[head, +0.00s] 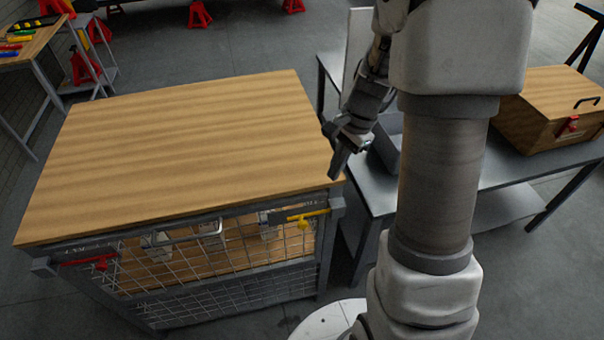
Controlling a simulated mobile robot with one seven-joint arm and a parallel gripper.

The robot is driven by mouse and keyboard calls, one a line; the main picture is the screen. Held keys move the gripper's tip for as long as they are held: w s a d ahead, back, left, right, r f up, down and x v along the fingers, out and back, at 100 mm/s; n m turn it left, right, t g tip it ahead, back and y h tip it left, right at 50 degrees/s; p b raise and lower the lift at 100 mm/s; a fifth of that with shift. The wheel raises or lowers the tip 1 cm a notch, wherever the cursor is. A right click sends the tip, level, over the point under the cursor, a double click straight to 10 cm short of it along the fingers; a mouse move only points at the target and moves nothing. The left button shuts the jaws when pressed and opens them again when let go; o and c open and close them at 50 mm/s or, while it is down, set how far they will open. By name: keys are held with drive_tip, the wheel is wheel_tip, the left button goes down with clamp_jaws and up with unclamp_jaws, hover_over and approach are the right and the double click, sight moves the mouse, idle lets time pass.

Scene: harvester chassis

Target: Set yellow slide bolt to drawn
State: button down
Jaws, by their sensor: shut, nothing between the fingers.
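The yellow slide bolt (302,219) is on the upper right of the mesh front of a wood-topped cage bench. Its bar lies roughly level and reaches toward the right corner post. A small yellow knob hangs below the bar. Whether the bar sits in a keeper at the post is too small to tell. My gripper (337,172) is above and right of the bolt, by the right front corner of the wooden top, pointing down. Its fingers are shut and empty, apart from the bolt.
A red slide bolt (92,262) is at the left end of the mesh front (215,258). The wooden top (185,145) is bare. A grey table (500,165) on the right holds a wooden box (550,110) and a grey bin (388,140). My arm covers part of it.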

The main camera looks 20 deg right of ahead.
sight(292, 218)
drive_tip(key=shift+w+d+f+m+g, duration=0.15)
drive_tip(key=shift+d+f+m, duration=0.2)
drive_tip(key=shift+f, duration=0.4)
drive_tip(key=shift+w+d+f+m+g, duration=0.1)
drive_tip(key=shift+d+f+m, duration=0.15)
drive_tip(key=shift+f, duration=0.45)
drive_tip(key=shift+w+d+f+m+g, duration=0.15)
drive_tip(key=shift+d+f+m, duration=0.2)
drive_tip(key=shift+f, duration=0.4)
drive_tip(key=shift+a, duration=0.1)
drive_tip(key=b+x, duration=0.1)
drive_tip(key=x, duration=0.9)
drive_tip(key=shift+a, duration=0.15)
drive_tip(key=shift+s+a+f, duration=0.15)
drive_tip(key=shift+a, duration=0.45)
drive_tip(key=shift+s+a+f, duration=0.1)
drive_tip(key=shift+s+a, duration=0.05)
drive_tip(key=shift+a, duration=0.45)
drive_tip(key=shift+s+a+f, duration=0.15)
drive_tip(key=shift+a+f, duration=0.05)
drive_tip(key=shift+a, duration=0.5)
drive_tip(key=shift+a, duration=0.1)
drive_tip(key=shift+a+p, duration=0.3)
drive_tip(key=shift+a, duration=2.4)
